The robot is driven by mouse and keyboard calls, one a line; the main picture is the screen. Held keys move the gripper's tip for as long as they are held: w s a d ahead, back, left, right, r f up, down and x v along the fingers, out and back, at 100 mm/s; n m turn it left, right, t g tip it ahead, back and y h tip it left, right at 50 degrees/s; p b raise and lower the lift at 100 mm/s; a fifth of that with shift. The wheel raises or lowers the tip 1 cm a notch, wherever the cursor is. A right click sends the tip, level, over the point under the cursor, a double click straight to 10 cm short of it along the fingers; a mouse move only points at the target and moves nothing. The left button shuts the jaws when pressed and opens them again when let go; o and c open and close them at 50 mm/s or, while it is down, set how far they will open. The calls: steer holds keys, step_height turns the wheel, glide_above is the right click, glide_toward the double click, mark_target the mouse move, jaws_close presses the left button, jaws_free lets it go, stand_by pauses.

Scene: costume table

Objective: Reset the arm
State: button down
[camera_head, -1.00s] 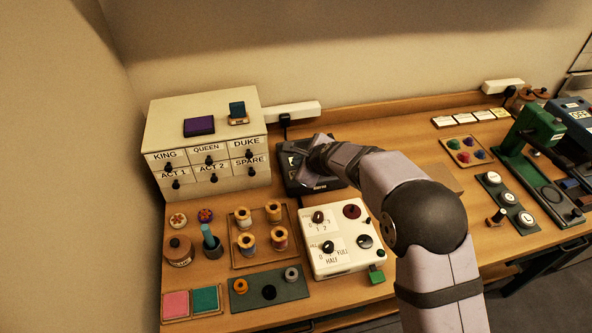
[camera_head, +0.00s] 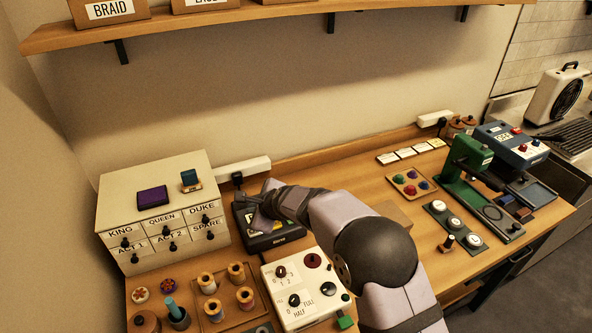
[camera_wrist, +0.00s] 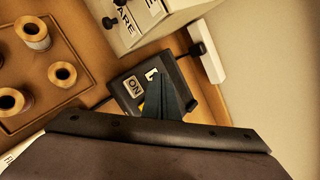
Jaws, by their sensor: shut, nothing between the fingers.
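A dark box-shaped device (camera_head: 284,238) stands on the table, right of the drawer cabinet. It also shows in the wrist view (camera_wrist: 119,77). The on key (camera_wrist: 133,86), pale and marked ON, is on its top face in the wrist view. Another pale key (camera_wrist: 151,74) with a dark mark lies beside it, and a bit of yellow shows below. My gripper (camera_head: 262,212) is over the device, shut and empty. In the wrist view its fingers (camera_wrist: 163,84) cover part of the device, right of the on key. I cannot tell whether they touch it.
The labelled drawer cabinet (camera_head: 165,226) stands left of the device. A white power strip (camera_head: 243,169) lies behind it. A white control box with knobs (camera_head: 305,287) stands in front, and a tray of spools (camera_head: 222,316) is front left. A shelf (camera_head: 215,22) hangs above.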

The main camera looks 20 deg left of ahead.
steer(key=s+d+r+n+g+h, duration=0.2)
steer(key=d+n, duration=0.5)
steer(key=d, duration=1.8)
steer(key=s+d+f+n+g+h, duration=0.2)
steer(key=s+d+n+h, duration=0.3)
steer(key=s+d, duration=1.7)
steer(key=d+n+g, duration=0.1)
steer(key=d+n, duration=0.2)
steer(key=shift+f+n+h, duration=0.3)
steer(key=shift+f, duration=0.1)
steer(key=shift+w, duration=0.1)
